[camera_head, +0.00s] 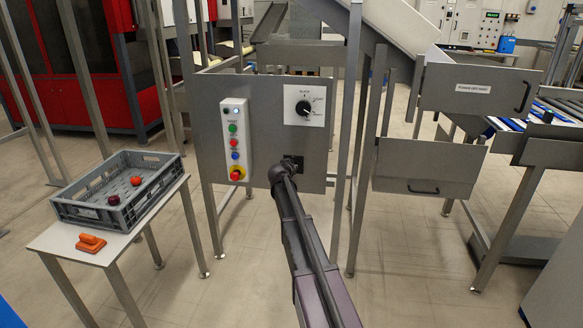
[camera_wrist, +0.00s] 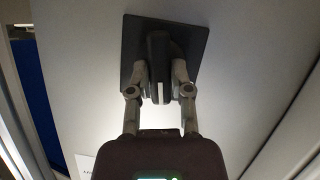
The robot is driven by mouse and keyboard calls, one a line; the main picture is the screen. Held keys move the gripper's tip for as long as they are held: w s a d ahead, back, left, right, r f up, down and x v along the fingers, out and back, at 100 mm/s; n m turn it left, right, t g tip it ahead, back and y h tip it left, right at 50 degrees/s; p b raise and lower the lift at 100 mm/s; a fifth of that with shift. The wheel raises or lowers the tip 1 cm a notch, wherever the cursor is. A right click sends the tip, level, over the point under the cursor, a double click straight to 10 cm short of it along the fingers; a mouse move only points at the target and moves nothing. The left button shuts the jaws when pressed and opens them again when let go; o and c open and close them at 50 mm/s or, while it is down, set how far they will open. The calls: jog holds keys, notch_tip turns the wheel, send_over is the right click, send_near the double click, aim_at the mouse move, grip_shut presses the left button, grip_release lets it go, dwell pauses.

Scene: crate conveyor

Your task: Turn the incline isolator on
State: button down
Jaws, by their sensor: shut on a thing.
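The isolator is a black handle (camera_wrist: 159,84) on a dark square plate (camera_wrist: 199,39), in the middle of the wrist view. The handle points up and down in that picture, with a pale mark on its near end. My gripper (camera_wrist: 160,72) has one finger on each side of the handle and is shut on it. In the head view, the dark plate (camera_head: 297,160) shows low on the grey panel (camera_head: 268,177), and my arm's end hides most of the handle there. I cannot read any wording for it.
Above the plate is a black rotary knob (camera_head: 304,107) on a white plate. To its left, a white button box (camera_head: 236,140) carries several buttons. A grey crate (camera_head: 120,222) stands on a table at left, beside an orange object (camera_head: 91,243). Steel legs flank the panel.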

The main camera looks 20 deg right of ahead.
jog(key=shift+d+m+t+y, duration=0.15)
jog(key=shift+m+t+y, duration=0.2)
jog(key=shift+m, duration=0.45)
jog(key=c, duration=0.5)
grip_release()
jog(key=shift+y, duration=0.25)
jog(key=shift+c, duration=0.2)
jog(key=shift+n, duration=0.3)
